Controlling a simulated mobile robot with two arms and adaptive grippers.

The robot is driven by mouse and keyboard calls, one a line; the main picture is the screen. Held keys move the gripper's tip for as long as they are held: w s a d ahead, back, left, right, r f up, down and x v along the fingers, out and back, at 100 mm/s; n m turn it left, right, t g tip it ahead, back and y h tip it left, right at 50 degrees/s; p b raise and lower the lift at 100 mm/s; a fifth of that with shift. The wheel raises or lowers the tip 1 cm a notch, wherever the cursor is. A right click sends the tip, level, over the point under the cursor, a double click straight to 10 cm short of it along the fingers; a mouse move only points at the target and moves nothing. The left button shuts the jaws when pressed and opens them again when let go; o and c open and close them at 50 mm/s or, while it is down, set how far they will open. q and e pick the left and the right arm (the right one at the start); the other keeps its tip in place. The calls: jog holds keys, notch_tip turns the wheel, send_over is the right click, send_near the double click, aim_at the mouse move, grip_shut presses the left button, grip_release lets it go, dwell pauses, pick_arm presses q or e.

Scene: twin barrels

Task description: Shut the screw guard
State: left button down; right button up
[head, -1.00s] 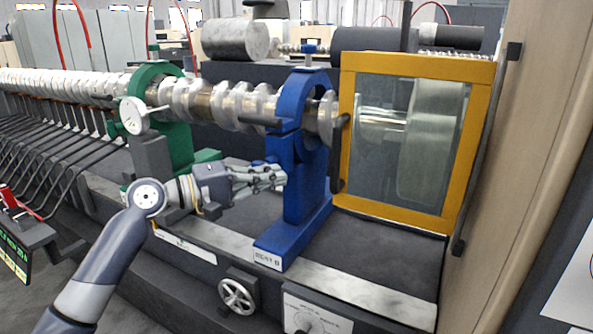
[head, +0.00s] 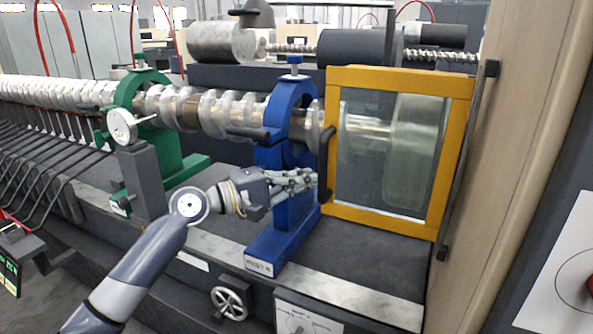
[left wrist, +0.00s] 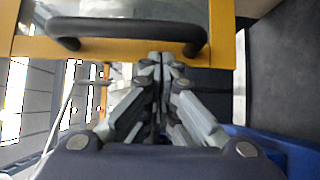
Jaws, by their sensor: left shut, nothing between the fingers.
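The guard (head: 390,150) is a clear pane in a yellow frame, standing upright at the right of the machine in the head view. A dark bar handle (head: 326,160) is on its left side. The frame (left wrist: 222,35) and handle (left wrist: 128,34) also show at the top of the left wrist view. My left gripper (head: 314,181) is shut and empty, in front of the blue rest, its fingertips close to the lower part of the handle. In the left wrist view its fingertips (left wrist: 162,58) sit just below the handle; contact cannot be told. My right gripper is out of view.
The blue rest (head: 287,205) stands directly behind my left gripper. A green rest (head: 160,150) with a dial stands further left around the shaft (head: 215,110). A wooden panel (head: 520,130) with a dark bar bounds the right. The bed (head: 370,255) below the guard is clear.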

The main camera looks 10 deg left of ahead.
pick_arm(q)
jog(key=shift+s+d, duration=0.2)
jog(key=shift+s, duration=0.2)
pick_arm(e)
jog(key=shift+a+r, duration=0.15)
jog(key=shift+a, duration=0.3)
pick_arm(q)
jog(key=shift+s+a, duration=0.1)
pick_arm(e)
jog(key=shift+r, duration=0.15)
pick_arm(q)
jog(key=shift+s+a+p, duration=0.1)
jog(key=shift+s+p, duration=0.5)
jog(key=shift+s, duration=0.1)
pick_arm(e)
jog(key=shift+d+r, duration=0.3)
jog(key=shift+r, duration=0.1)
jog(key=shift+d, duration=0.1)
